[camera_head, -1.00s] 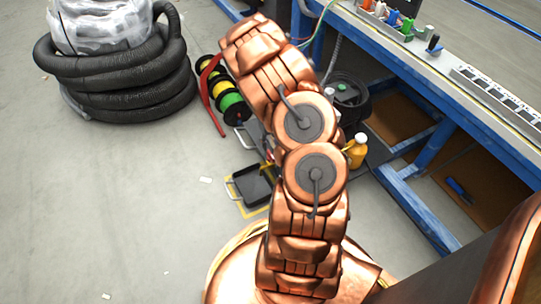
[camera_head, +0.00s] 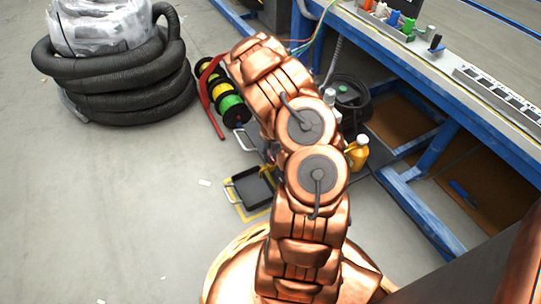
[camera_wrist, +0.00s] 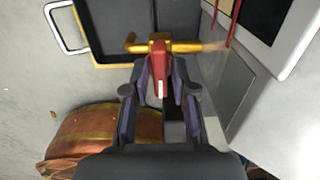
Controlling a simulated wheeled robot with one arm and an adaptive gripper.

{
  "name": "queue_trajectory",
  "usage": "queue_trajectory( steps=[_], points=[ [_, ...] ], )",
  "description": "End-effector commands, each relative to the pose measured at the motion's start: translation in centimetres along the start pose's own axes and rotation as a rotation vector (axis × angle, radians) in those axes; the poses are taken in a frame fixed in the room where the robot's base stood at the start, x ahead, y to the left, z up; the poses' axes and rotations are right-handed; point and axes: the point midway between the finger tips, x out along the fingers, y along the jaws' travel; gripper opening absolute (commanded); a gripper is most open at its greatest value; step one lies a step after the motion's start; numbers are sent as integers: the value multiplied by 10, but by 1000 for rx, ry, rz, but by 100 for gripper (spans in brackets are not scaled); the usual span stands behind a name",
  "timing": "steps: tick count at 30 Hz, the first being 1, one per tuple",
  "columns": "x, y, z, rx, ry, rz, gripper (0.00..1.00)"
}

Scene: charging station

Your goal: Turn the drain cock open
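The drain cock shows in the wrist view as a brass crossbar with a red lever (camera_wrist: 159,66) at its middle. Firm contact is not visible. In the head view my own arm hides the gripper and the cock; the black tray (camera_head: 254,191) shows beside the arm.
A blue-framed workbench (camera_head: 440,140) stands at the right. A yellow bottle (camera_head: 358,152) and cable spools (camera_head: 228,103) sit near the arm. A large coiled black hose (camera_head: 120,85) lies at the upper left. A pale box (camera_wrist: 285,90) stands right of the gripper.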

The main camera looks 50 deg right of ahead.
Motion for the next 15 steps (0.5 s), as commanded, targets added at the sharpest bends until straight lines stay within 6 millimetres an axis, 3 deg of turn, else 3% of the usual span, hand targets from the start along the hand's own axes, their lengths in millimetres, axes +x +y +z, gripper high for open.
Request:
queue_trajectory(
  steps=[6, 15],
  points=[
    [0, 0, 0, 0, 1, 0, 0],
    [0, 1, 0, -4, 1, 1, 0]
  ],
)
